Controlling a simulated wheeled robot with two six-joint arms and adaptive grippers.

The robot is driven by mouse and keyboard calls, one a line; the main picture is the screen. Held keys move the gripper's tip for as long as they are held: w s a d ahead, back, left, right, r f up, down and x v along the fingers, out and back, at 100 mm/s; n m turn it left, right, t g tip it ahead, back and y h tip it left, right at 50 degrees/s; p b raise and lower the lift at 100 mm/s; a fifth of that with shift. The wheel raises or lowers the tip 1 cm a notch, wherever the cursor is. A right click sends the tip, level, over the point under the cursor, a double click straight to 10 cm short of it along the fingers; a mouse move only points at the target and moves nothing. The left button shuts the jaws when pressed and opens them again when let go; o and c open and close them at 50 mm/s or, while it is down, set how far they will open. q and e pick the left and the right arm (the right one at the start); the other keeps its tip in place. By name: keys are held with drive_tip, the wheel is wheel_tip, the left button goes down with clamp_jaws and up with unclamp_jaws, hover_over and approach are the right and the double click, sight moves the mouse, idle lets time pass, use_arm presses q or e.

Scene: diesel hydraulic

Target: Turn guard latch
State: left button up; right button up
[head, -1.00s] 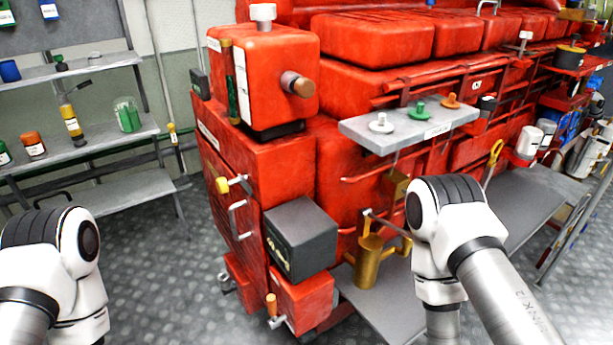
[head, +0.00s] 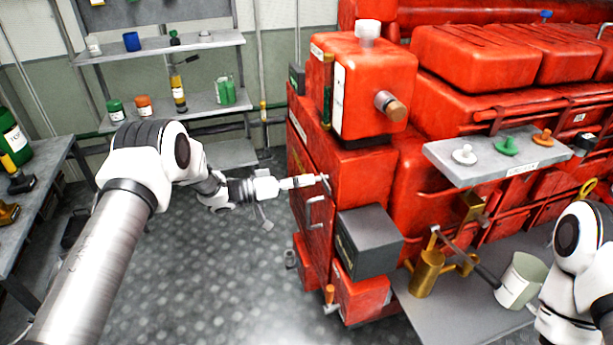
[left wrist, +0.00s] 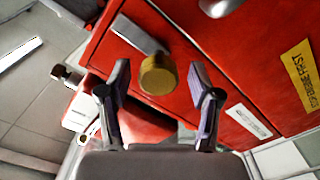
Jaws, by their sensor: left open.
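The guard latch is a grey lever with a round brass-yellow knob on the red side panel. In the left wrist view, the latch knob (left wrist: 158,75) sits between the two fingertips of my left gripper (left wrist: 160,86), which is open. No finger visibly touches the knob, and I cannot tell how far beyond the tips it lies. In the head view, my left gripper (head: 303,182) reaches the panel from the left, and the grey latch lever (head: 325,184) shows just past it. The knob is mostly hidden there. My right gripper is out of view.
A grey bar handle (head: 315,213) stands out from the panel just below the latch. A dark grey box (head: 368,243) juts out at the lower right. A shelf (head: 175,110) stands behind my left arm. The floor (head: 210,270) below it is clear.

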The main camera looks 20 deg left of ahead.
use_arm(q)
drive_tip(key=shift+w+d+r, duration=0.1)
drive_tip(key=shift+w+d, duration=0.05)
drive_tip(key=shift+d, duration=0.25)
drive_tip(key=shift+c, duration=0.3)
drive_tip(key=c, duration=1.1)
